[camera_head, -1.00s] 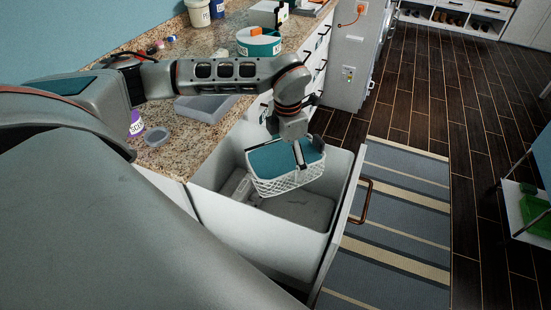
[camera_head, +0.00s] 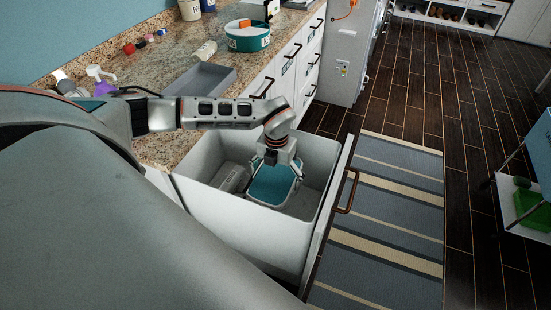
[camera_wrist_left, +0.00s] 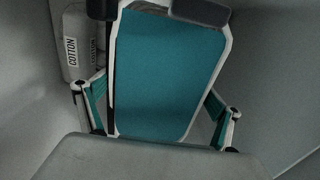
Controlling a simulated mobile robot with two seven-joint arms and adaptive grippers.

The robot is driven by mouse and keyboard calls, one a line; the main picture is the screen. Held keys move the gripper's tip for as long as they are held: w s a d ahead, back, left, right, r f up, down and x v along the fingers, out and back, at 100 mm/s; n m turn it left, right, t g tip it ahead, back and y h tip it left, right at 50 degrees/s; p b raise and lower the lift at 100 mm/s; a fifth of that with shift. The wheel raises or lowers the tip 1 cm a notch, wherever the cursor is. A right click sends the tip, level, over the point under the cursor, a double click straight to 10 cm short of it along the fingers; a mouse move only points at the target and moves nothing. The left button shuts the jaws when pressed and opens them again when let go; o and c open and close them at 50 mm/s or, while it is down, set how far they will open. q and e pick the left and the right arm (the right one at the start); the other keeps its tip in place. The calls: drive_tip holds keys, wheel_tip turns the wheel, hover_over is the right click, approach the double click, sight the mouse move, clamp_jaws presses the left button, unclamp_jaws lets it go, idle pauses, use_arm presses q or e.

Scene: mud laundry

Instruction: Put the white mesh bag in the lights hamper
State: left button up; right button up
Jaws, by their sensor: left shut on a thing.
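The white mesh bag (camera_head: 272,187), with a flat teal face and white edge, is inside the open pull-out hamper (camera_head: 243,228). My left gripper (camera_head: 279,171) reaches down into the hamper from above and is shut on the bag. In the left wrist view the teal face of the bag (camera_wrist_left: 168,75) fills the middle, tilted. Whether the bag touches the hamper floor I cannot tell. No lights label is readable on the hamper. My right gripper is not in view.
A pale item (camera_head: 232,178) lies inside the hamper at its left; the wrist view shows its COTTON label (camera_wrist_left: 71,53). The hamper front has a copper handle (camera_head: 348,191). A grey tray (camera_head: 196,87) and a teal tub (camera_head: 248,40) stand on the counter. A striped rug (camera_head: 385,230) lies right.

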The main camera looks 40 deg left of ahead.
use_arm(q)
wheel_tip(320, 180, down, 5)
drive_tip(key=shift+f, duration=0.1)
drive_tip(key=shift+f+b, duration=0.45)
drive_tip(key=shift+f, duration=2)
drive_tip(key=shift+f, duration=0.1)
drive_tip(key=shift+f, duration=0.1)
drive_tip(key=o, duration=0.9)
wheel_tip(320, 180, up, 12)
drive_tip(key=shift+r+p, duration=0.2)
drive_tip(key=shift+p, duration=0.4)
